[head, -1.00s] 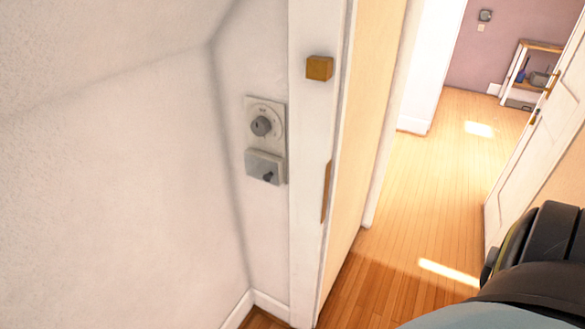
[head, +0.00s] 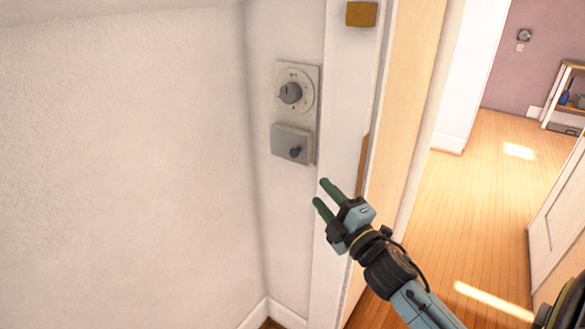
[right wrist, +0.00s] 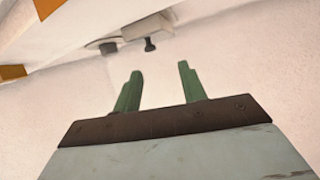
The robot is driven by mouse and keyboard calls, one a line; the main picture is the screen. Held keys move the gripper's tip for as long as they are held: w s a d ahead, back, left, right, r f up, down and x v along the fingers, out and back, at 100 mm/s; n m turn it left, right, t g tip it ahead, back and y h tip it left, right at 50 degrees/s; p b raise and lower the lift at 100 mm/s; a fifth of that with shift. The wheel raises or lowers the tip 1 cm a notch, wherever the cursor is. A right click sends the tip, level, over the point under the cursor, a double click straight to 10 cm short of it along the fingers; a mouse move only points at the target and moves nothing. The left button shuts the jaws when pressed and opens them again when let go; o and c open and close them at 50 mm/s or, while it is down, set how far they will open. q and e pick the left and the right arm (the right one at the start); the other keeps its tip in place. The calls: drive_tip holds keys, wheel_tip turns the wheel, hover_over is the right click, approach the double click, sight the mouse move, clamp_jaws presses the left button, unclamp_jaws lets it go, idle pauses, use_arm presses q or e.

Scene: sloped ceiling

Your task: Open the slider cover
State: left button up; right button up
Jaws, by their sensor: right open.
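The slider cover (head: 291,144) is a grey box with a small dark knob (head: 295,152). It sits on the lower part of a wall plate, below a round dial (head: 291,92). In the right wrist view the cover (right wrist: 146,28) and its dark knob (right wrist: 150,45) show beyond the fingers. My right gripper (head: 322,194) is open and empty, below and to the right of the cover, apart from it. Its green fingers also show in the right wrist view (right wrist: 158,92). What lies behind the cover is hidden. My left gripper is not in view.
A white door frame (head: 340,130) stands just right of the wall plate, with a brass-coloured block (head: 361,14) on it. A white wall (head: 130,170) fills the left. The doorway opens onto a wooden floor (head: 480,210) with a small shelf (head: 566,98) at the back.

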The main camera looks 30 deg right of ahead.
sight(294, 155)
drive_tip(key=x, duration=0.4)
drive_tip(key=r+x, duration=0.1)
drive_tip(key=x, duration=0.3)
drive_tip(key=r+x, duration=0.1)
drive_tip(key=x, duration=0.3)
drive_tip(key=shift+a+b, duration=0.15)
drive_tip(key=shift+b, duration=0.25)
drive_tip(key=shift+w+r, duration=0.15)
drive_tip(key=shift+w, duration=0.35)
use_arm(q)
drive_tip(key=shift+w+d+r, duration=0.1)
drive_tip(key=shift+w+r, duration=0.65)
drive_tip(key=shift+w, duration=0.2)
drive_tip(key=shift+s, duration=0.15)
use_arm(e)
drive_tip(key=shift+c, duration=0.3)
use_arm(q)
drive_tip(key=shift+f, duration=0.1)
use_arm(e)
clamp_jaws()
